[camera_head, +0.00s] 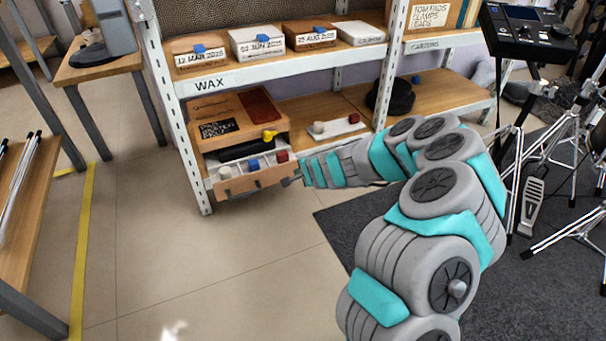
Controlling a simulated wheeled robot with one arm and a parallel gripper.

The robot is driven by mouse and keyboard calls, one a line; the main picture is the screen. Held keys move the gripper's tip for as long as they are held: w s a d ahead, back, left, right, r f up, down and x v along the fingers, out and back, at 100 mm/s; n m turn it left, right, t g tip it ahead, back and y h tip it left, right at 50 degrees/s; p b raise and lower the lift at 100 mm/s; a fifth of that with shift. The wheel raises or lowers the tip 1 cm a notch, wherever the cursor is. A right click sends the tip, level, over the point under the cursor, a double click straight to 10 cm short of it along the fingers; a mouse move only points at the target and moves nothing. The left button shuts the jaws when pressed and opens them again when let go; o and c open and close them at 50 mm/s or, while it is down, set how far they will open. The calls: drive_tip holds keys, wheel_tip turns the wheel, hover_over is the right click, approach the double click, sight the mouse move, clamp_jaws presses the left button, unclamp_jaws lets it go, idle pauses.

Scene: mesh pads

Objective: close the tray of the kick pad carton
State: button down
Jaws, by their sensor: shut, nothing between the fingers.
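The kick pad carton (214,120) stands on the lower shelf at the left, with a brown top and dark lettering. Its tray (240,186) is pulled out at the front, with a wooden front panel. A grey-white knob, a blue block (253,164) and a red block (281,156) are in the tray. My gripper (293,180) is at the right end of the tray's front panel, close to it. The fingers are small here and look shut and empty. I cannot tell whether they touch the panel.
A white dish (338,127) with small items sits on the lower shelf to the right, with a black round object (391,96) beyond. A shelf upright (190,150) stands left of the carton. The floor in front is clear. A drum stand (545,190) is at the right.

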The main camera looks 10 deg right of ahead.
sight(291, 165)
drive_tip(key=shift+w+a+r, duration=0.1)
drive_tip(key=shift+w+a, duration=0.15)
drive_tip(key=shift+w, duration=0.65)
drive_tip(key=shift+w+a, duration=0.25)
drive_tip(key=shift+w, duration=0.65)
drive_tip(key=w+a+p, duration=0.1)
drive_tip(key=w, duration=0.2)
drive_tip(key=w+p, duration=0.1)
drive_tip(key=w, duration=0.3)
drive_tip(key=w+a+p, duration=0.1)
drive_tip(key=w+p, duration=0.1)
drive_tip(key=w, duration=0.2)
drive_tip(key=shift+a, duration=0.3)
drive_tip(key=shift+w+a, duration=0.4)
drive_tip(key=shift+w, duration=0.25)
drive_tip(key=shift+a, duration=0.1)
